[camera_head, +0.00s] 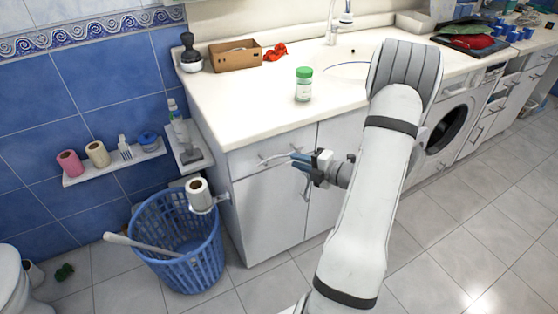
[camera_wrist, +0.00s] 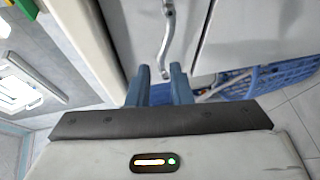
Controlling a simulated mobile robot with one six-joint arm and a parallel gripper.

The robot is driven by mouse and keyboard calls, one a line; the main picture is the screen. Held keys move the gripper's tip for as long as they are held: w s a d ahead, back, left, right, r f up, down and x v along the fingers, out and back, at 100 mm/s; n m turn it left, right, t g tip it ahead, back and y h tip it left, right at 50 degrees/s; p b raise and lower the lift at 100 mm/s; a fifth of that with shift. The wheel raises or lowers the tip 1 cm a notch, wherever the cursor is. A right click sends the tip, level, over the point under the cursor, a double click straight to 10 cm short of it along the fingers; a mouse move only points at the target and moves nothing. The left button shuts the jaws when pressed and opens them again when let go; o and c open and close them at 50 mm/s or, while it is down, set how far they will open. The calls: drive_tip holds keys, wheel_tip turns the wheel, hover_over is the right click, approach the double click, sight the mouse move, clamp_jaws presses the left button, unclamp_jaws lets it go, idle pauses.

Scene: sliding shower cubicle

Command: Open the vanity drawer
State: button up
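The vanity drawer (camera_head: 245,161) is the pale front panel under the countertop at the vanity's left end, and it looks shut. Its curved metal handle (camera_head: 273,158) runs along the front; in the wrist view the handle (camera_wrist: 168,35) appears upright. My gripper (camera_head: 297,162) is at the right end of the handle, with its blue fingers pointing left. In the wrist view my gripper (camera_wrist: 160,70) is open, with a gap between the fingers. The handle's near end shows between the fingertips; I cannot tell whether they touch it.
A cupboard door (camera_head: 268,208) lies below the drawer. A blue basket (camera_head: 180,255) stands on the floor at left, with a toilet roll (camera_head: 198,193) on a holder above it. A green-capped jar (camera_head: 304,85) stands on the countertop (camera_head: 245,110). Floor in front of the vanity is clear.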

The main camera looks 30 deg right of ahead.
sight(284, 154)
drive_tip(key=shift+m+t+h, duration=0.3)
drive_tip(key=shift+m, duration=0.4)
drive_tip(key=x, duration=0.2)
drive_tip(key=d+x, duration=0.1)
drive_tip(key=x, duration=0.2)
drive_tip(key=f+x, duration=0.1)
drive_tip(key=x, duration=0.1)
drive_tip(key=shift+w+b, duration=0.3)
drive_tip(key=shift+w, duration=0.05)
drive_tip(key=shift+c, duration=0.2)
clamp_jaws()
